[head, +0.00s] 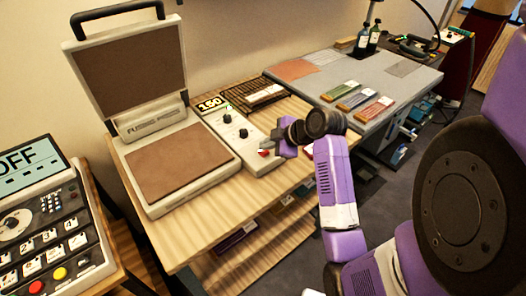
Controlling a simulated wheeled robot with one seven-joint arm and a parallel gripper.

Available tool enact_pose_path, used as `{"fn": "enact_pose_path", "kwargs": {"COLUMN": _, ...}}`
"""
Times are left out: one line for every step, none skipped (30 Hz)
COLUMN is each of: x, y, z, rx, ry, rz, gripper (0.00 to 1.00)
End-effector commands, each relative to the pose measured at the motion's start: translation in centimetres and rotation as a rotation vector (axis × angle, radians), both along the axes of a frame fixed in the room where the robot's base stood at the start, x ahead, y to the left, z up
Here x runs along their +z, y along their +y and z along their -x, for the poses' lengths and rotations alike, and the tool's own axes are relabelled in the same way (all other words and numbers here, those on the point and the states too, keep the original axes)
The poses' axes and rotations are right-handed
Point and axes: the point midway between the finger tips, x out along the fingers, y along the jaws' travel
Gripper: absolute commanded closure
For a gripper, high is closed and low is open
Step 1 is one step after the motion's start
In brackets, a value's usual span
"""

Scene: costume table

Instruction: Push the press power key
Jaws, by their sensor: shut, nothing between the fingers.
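The heat press (180,160) stands on a wooden table with its upper plate (130,62) raised and its brown lower pad exposed. Beside it on the right is a pale control box (222,127) with a display reading 150 and dark knobs. A small red key (264,154) shows at the near end of this box. My gripper (268,148) is shut and empty, with its tips right by the red key. I cannot tell whether they touch it. The gripper may hide part of the box's near end.
A device with an "OFF" screen (32,160) and several keys stands at the left. A dark wire rack (262,96) lies behind the control box. A grey worktable (360,70) with coloured blocks and bottles is at the back right. Shelves sit below the wooden table.

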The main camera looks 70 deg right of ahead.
Motion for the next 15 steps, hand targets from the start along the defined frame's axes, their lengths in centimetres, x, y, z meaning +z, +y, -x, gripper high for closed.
{"fn": "enact_pose_path", "kwargs": {"x": -0.12, "y": 0.01, "z": -0.01, "rx": 0.0, "ry": 0.0, "rz": 0.0, "gripper": 1.0}}
{"fn": "enact_pose_path", "kwargs": {"x": -0.15, "y": 0.02, "z": -0.01, "rx": 0.0, "ry": 0.0, "rz": 0.0, "gripper": 1.0}}
{"fn": "enact_pose_path", "kwargs": {"x": -0.19, "y": 0.02, "z": -0.01, "rx": 0.0, "ry": 0.0, "rz": 0.0, "gripper": 1.0}}
{"fn": "enact_pose_path", "kwargs": {"x": -0.24, "y": 0.02, "z": -0.02, "rx": 0.0, "ry": 0.0, "rz": 0.0, "gripper": 1.0}}
{"fn": "enact_pose_path", "kwargs": {"x": -0.26, "y": 0.02, "z": -0.02, "rx": 0.0, "ry": 0.0, "rz": 0.0, "gripper": 1.0}}
{"fn": "enact_pose_path", "kwargs": {"x": -0.31, "y": 0.02, "z": -0.02, "rx": 0.001, "ry": 0.0, "rz": -0.001, "gripper": 1.0}}
{"fn": "enact_pose_path", "kwargs": {"x": -0.34, "y": 0.03, "z": -0.03, "rx": 0.001, "ry": 0.0, "rz": -0.001, "gripper": 1.0}}
{"fn": "enact_pose_path", "kwargs": {"x": -0.38, "y": 0.03, "z": -0.02, "rx": 0.001, "ry": 0.0, "rz": -0.001, "gripper": 1.0}}
{"fn": "enact_pose_path", "kwargs": {"x": -0.42, "y": 0.03, "z": -0.02, "rx": 0.001, "ry": 0.0, "rz": -0.001, "gripper": 1.0}}
{"fn": "enact_pose_path", "kwargs": {"x": -0.45, "y": 0.03, "z": -0.02, "rx": 0.001, "ry": 0.0, "rz": -0.001, "gripper": 1.0}}
{"fn": "enact_pose_path", "kwargs": {"x": -0.48, "y": 0.03, "z": -0.03, "rx": 0.001, "ry": 0.0, "rz": -0.001, "gripper": 1.0}}
{"fn": "enact_pose_path", "kwargs": {"x": -0.53, "y": 0.02, "z": -0.03, "rx": 0.001, "ry": 0.0, "rz": -0.001, "gripper": 1.0}}
{"fn": "enact_pose_path", "kwargs": {"x": -0.56, "y": 0.03, "z": -0.03, "rx": 0.0, "ry": 0.0, "rz": 0.0, "gripper": 1.0}}
{"fn": "enact_pose_path", "kwargs": {"x": -0.59, "y": 0.03, "z": -0.02, "rx": 0.001, "ry": 0.0, "rz": -0.001, "gripper": 1.0}}
{"fn": "enact_pose_path", "kwargs": {"x": -0.64, "y": 0.02, "z": -0.02, "rx": 0.001, "ry": 0.0, "rz": -0.001, "gripper": 1.0}}
